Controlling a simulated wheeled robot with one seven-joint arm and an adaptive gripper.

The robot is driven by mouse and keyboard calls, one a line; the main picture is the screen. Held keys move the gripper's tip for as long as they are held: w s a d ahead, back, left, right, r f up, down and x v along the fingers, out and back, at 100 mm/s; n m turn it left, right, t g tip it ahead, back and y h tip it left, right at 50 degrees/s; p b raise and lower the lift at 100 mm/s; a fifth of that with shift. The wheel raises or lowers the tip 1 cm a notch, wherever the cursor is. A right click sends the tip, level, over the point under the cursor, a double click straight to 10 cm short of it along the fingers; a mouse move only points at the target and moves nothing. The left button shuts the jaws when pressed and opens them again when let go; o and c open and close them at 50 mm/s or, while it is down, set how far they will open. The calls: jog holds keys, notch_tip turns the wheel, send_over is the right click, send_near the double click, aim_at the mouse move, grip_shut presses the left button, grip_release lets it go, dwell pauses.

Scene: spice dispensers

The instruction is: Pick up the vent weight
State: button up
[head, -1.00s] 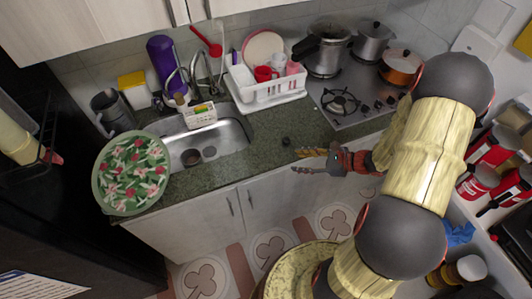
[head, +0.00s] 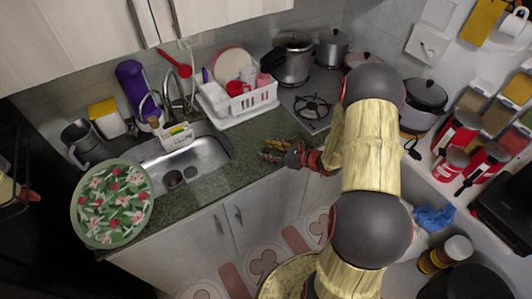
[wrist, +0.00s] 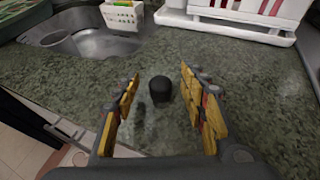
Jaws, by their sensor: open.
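The vent weight (wrist: 160,90) is a small black knob standing on the green speckled counter in the wrist view. My gripper (wrist: 159,80) is open, with one yellow finger to its left and one to its right. The weight is between the fingertips, with a gap on each side, and neither finger appears to touch it. In the head view my gripper (head: 268,151) is low over the counter near its front edge. I cannot make out the weight there; the gripper seems to hide it.
A white dish rack (head: 236,103) stands behind the gripper. The sink (head: 185,155) is to its left, beside a flowered round tray (head: 112,203). The stove (head: 308,101) with pots is to the right. The counter (wrist: 240,75) around the weight is bare.

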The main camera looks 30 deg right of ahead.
jog(key=shift+w+a+f, duration=0.1)
jog(key=shift+w+f, duration=0.1)
jog(key=shift+w, duration=0.15)
jog(key=shift+c, duration=0.6)
grip_shut()
